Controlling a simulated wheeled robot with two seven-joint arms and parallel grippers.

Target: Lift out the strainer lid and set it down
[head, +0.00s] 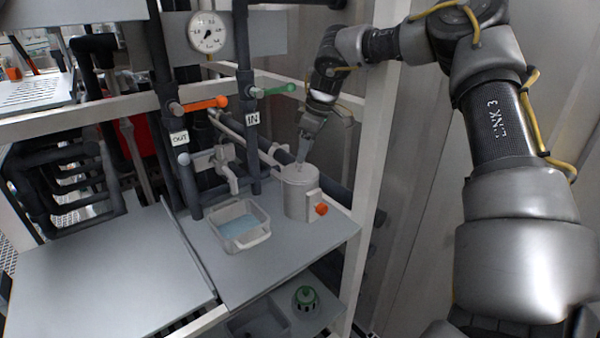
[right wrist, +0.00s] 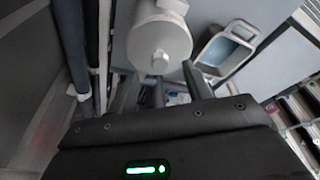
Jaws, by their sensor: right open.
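A grey cylindrical strainer housing (head: 302,200) with an orange knob (head: 321,209) on its side stands on the grey shelf. Its round pale lid (head: 296,175) sits on top; in the right wrist view the lid (right wrist: 153,40) shows a small central knob (right wrist: 160,62). My right gripper (head: 300,160) reaches down over the lid. In the right wrist view my right gripper (right wrist: 155,75) has its fingers apart, with the knob appearing between them. I cannot tell whether they touch it. My left gripper is not in view.
A clear tray of bluish liquid (head: 240,226) stands left of the housing. Dark pipes with orange (head: 205,104) and green (head: 280,89) valve handles rise behind. A green-topped item (head: 305,298) sits on the lower shelf. The left grey panel (head: 110,275) is bare.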

